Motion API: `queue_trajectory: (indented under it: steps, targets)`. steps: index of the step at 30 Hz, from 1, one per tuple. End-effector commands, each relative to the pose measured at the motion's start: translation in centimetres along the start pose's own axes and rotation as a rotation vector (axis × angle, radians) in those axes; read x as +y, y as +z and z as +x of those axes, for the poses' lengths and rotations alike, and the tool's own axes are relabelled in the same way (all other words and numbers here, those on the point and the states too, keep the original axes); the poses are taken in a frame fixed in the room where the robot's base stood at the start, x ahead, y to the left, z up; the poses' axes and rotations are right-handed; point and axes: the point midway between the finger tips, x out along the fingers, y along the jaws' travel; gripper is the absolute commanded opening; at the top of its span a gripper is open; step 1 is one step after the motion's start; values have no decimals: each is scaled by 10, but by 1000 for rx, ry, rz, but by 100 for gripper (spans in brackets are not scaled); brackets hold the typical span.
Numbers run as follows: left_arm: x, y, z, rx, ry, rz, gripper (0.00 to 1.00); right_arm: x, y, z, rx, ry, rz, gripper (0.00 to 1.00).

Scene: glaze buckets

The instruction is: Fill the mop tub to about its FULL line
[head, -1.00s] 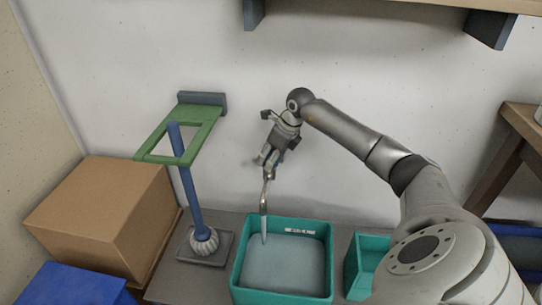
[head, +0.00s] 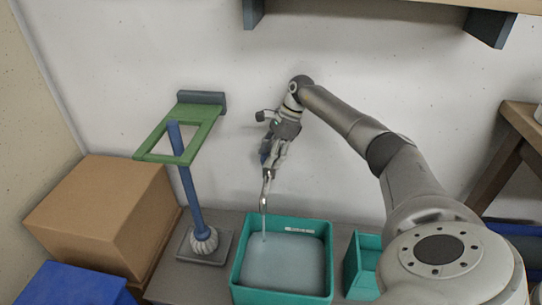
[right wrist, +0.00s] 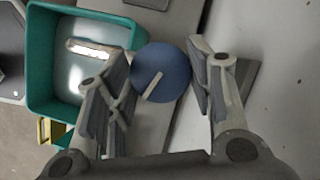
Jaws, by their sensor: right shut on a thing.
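The teal mop tub (head: 235,268) stands at the wall with grey water (head: 283,268) in it. A small pale label shows at its back rim (head: 300,230); I cannot read a FULL line. A metal tap spout (head: 265,188) hangs above the tub, and a thin stream (head: 263,226) runs from it into the water. My right gripper (head: 268,162) is at the top of the tap. In the right wrist view its fingers (right wrist: 165,88) are on both sides of a round blue knob (right wrist: 172,62) with a pale mark, shut on it. The tub (right wrist: 42,60) shows there at left. My left gripper is not in view.
A mop with a blue handle (head: 190,190) stands left of the tub, passing through a green wall bracket (head: 200,140). A cardboard box (head: 95,205) and a blue box (head: 72,287) are farther left. A smaller teal container (head: 362,270) stands right of the tub.

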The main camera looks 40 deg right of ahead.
Motion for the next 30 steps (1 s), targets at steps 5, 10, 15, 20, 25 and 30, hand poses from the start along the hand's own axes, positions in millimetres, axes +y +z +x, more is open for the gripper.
queue_trajectory:
  steps: [5, 10, 15, 20, 25, 30]
  targets:
    - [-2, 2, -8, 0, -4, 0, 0, -1, 0, -1, 0, 22, -60, 25]
    - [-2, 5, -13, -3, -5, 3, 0, -1, 0, 0, 1, 33, -89, 25]
    - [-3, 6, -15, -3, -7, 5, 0, -1, 0, 0, 1, 37, -97, 25]
    - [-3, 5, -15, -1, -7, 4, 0, -1, 0, 0, 2, 37, -96, 25]
    - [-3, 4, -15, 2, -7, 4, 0, -1, 0, 0, 2, 36, -95, 56]
    - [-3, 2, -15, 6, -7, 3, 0, -1, 0, 0, 1, 37, -95, 70]
